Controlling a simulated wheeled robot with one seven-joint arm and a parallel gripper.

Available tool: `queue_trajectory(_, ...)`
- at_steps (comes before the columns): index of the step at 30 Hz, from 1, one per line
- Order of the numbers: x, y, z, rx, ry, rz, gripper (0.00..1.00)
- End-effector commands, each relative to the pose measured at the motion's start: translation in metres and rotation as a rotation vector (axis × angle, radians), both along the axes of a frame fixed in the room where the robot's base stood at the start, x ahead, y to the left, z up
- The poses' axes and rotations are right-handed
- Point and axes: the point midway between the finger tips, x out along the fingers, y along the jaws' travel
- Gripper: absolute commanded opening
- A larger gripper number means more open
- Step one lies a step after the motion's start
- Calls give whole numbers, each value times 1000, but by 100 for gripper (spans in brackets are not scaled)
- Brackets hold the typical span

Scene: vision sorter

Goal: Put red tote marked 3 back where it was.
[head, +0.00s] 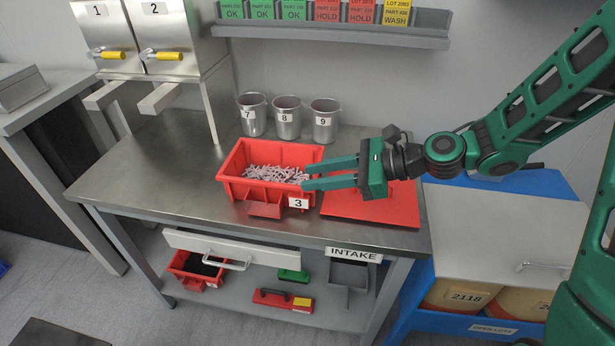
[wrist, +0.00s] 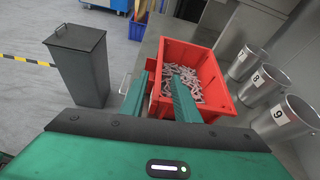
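The red tote marked 3 (head: 234,189) stands upright on the steel table (head: 140,190), full of small pale pieces. Its label faces the table's front edge. My gripper (head: 306,176) is at the tote's right end, with its two green fingers apart. In the wrist view the tote (wrist: 205,62) shows beyond and between the fingers of my gripper (wrist: 163,76), and red shows in the gap. I cannot tell whether either finger touches the tote. A flat red mat or panel (head: 370,208) lies on the table right of the tote, partly under my gripper.
Three metal cups marked 7 (head: 252,128), 8 (head: 287,130) and 9 (head: 325,134) stand behind the tote. A dispenser stand marked 1 and 2 (head: 145,45) is at the back left. A shelf (head: 395,40) hangs above. Another red bin (head: 185,275) is below the table.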

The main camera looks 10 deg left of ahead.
Motion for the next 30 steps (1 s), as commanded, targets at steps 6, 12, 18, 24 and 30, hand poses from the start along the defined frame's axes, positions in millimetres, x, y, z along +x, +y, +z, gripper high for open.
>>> queue_trajectory(6,-1,-4,2,0,1,0,29)
queue_trajectory(12,-1,-12,-2,-40,-40,13,29)
queue_trajectory(18,-3,-78,-28,-333,-295,136,29)
queue_trajectory(24,-16,-196,-41,-724,-516,350,29)
queue_trajectory(30,-61,-312,-26,-1009,-571,578,29)
